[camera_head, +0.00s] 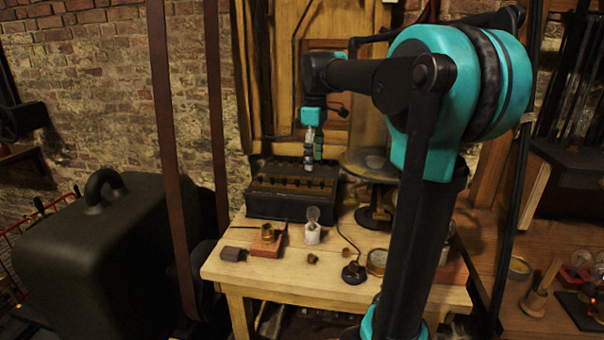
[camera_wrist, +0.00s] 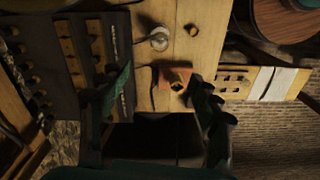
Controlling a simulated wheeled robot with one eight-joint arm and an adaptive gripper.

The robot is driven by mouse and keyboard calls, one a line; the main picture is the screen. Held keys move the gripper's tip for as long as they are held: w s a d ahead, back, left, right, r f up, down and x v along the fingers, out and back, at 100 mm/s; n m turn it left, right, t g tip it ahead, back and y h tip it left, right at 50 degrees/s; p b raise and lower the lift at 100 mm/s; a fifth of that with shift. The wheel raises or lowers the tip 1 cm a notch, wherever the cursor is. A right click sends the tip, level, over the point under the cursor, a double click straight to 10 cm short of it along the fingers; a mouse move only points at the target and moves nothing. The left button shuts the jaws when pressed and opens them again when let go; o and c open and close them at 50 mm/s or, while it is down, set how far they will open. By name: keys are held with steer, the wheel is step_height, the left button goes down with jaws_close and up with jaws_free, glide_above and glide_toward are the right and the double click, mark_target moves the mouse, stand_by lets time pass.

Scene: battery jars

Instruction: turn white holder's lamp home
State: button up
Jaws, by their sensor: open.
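The white holder (camera_head: 312,236) stands on the wooden table, right of a red block with a brass socket (camera_head: 268,238). A clear lamp (camera_head: 313,214) stands upright in the top of the holder. I cannot tell how far it is screwed in. The lamp also shows from above in the wrist view (camera_wrist: 160,39), covering most of its holder. My gripper (camera_head: 313,160) points down over the black box, behind and above the lamp. In the wrist view its two fingers (camera_wrist: 160,88) are apart with nothing between them, and the lamp lies beyond their tips.
The black box with brass fittings (camera_head: 290,207) stands at the back of the table. A dark small block (camera_head: 234,254), a round black-based piece with a wire (camera_head: 354,272) and a brass dish (camera_head: 377,262) lie around. A round-topped stand (camera_head: 372,166) is at the back right.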

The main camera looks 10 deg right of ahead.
mark_target(313, 218)
step_height(313, 218, down, 17)
steer(key=shift+f, duration=0.1)
stand_by(0.5)
steer(key=shift+c, duration=0.6)
steer(key=c, duration=1.3)
steer(key=m, duration=0.5)
steer(key=shift+m, duration=0.7)
steer(key=m, duration=0.6)
steer(key=shift+m, duration=0.3)
